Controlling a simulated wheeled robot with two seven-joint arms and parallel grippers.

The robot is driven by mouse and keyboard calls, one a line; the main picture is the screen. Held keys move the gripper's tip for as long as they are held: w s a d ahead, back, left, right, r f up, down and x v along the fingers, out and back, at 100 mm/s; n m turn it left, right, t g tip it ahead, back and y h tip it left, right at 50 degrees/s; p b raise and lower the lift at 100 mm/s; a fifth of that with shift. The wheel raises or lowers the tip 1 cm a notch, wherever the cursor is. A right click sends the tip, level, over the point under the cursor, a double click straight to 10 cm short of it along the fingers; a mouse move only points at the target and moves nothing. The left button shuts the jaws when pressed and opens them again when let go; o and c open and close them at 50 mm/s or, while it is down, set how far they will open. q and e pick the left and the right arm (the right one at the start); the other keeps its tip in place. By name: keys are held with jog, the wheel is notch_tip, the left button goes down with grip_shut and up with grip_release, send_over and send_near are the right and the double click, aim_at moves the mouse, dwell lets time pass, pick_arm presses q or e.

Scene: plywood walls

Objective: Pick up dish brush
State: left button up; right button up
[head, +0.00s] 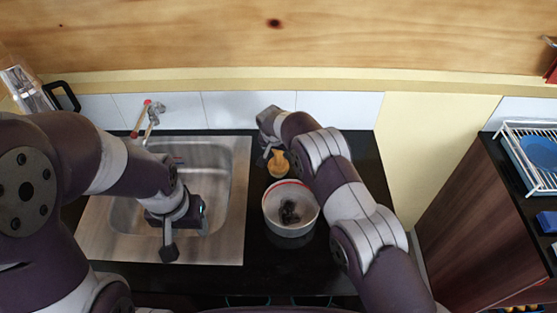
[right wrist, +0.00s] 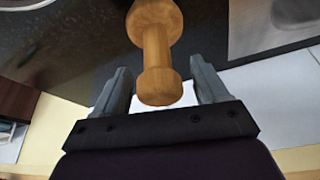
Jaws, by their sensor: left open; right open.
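My left gripper (head: 172,240) is open over the sink, away from the brush. The brush's far end is cut off in the wrist view.
The steel sink (head: 228,215) with a tap (head: 150,115) is at left. The white pot (head: 279,228) with a red rim and dark contents stands close to my right arm. A tiled wall (head: 245,108) bounds the back. A dish rack (head: 515,150) is at right.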

jog(key=c, duration=1.1)
jog(key=shift+o, duration=0.2)
jog(key=shift+r, duration=0.1)
jog(key=shift+r, duration=0.15)
jog(key=r+b, duration=0.1)
jog(key=r, duration=0.1)
jog(key=d+r+b, duration=0.1)
jog(key=r+b, duration=0.1)
jog(key=shift+s, duration=0.2)
jog(key=s+d+r+b, duration=0.4)
jog(key=s+d+r, duration=0.1)
jog(key=d, duration=0.4)
jog(key=shift+d+r, duration=0.2)
jog(key=shift+r, duration=0.6)
jog(key=shift+w+r, duration=0.1)
